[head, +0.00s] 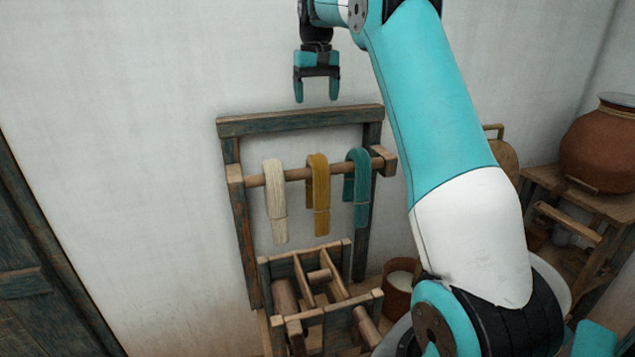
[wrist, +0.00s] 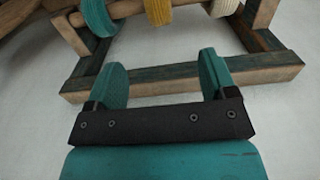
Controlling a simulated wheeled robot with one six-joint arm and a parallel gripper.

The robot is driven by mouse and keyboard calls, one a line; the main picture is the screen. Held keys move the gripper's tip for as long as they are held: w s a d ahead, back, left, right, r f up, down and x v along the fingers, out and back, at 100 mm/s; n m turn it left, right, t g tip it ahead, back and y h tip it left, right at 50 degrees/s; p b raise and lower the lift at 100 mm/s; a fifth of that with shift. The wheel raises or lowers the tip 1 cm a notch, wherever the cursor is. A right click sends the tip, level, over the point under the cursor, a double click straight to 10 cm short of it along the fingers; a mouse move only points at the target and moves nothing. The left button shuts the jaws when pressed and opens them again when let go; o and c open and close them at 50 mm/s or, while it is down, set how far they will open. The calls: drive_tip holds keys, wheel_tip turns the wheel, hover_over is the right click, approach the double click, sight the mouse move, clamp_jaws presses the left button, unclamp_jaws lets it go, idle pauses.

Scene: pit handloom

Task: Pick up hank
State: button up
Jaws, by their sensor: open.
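Three hanks hang over the round bar of a wooden rack: a cream hank (head: 275,200) at left, a mustard hank (head: 319,195) in the middle and a teal hank (head: 359,188) at right. My gripper (head: 316,97) is open and empty, fingers pointing down, above the rack's top rail. In the wrist view my gripper (wrist: 166,68) shows two teal fingers apart with nothing between them.
The wooden rack (head: 300,122) stands against the white wall, its top rail between my gripper and the hanks. Below is a slatted wooden frame (head: 292,268) with rollers. A brown pot (head: 398,297) and a clay jar (head: 603,147) on a stand are at right. The wall area at left is clear.

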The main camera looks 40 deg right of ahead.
drive_tip(key=p, duration=0.2)
approach(318, 155)
drive_tip(key=f, duration=0.5)
drive_tip(key=shift+a+f, duration=0.1)
drive_tip(key=shift+a, duration=0.2)
drive_tip(key=f+p, duration=0.3)
drive_tip(key=f, duration=0.1)
drive_tip(key=shift+d+f, duration=0.1)
drive_tip(key=shift+d, duration=0.15)
drive_tip(key=shift+f, duration=0.6)
drive_tip(key=c, duration=1)
